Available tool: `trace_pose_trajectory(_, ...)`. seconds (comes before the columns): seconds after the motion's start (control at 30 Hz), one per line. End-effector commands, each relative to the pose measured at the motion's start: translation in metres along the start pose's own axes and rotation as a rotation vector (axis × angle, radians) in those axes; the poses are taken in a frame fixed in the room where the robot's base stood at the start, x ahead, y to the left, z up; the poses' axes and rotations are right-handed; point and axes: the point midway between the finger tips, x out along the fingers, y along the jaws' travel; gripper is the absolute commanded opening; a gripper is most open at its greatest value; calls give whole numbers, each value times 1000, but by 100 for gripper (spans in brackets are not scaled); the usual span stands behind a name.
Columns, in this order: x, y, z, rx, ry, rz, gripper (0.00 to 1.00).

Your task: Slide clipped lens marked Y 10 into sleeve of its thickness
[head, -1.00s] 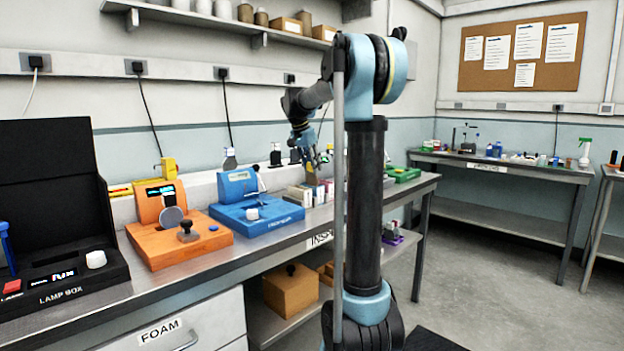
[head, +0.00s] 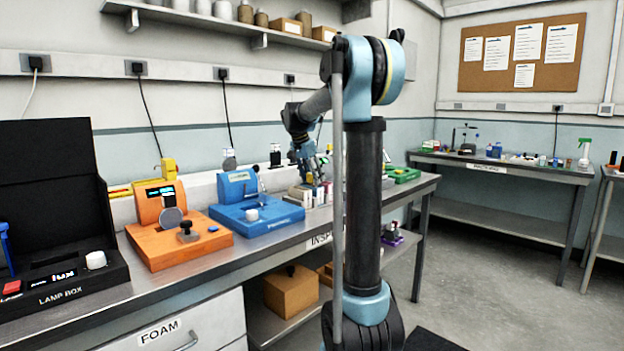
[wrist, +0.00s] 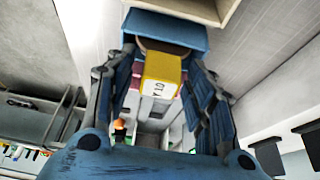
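My gripper (head: 318,177) is low over the row of small sleeves on the bench in the head view. In the wrist view its two fingers (wrist: 161,82) stand either side of a yellow clip (wrist: 160,68) marked Y 10, and appear shut on it. A dark rounded lens edge (wrist: 152,46) shows just beyond the clip, against a blue block-like sleeve (wrist: 165,28). I cannot tell whether the lens is inside that sleeve or only beside it. Pale sleeves (head: 300,194) show beside my gripper in the head view. Part of a pinkish thing shows behind the clip.
A blue instrument (head: 255,212) and an orange instrument (head: 178,240) stand left of the sleeves. A black lamp box (head: 60,285) is at far left. A green tray (head: 402,174) lies to the right, partly behind my arm. The bench's front edge is clear.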

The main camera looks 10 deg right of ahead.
Motion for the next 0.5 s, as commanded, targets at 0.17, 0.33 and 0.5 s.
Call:
trace_pose_trajectory(0.17,-2,0,0,-1,0,0,49)
trace_pose_trajectory(0.33,-21,0,0,-2,0,-1,49)
trace_pose_trajectory(0.5,-53,-1,1,-3,-1,-1,49)
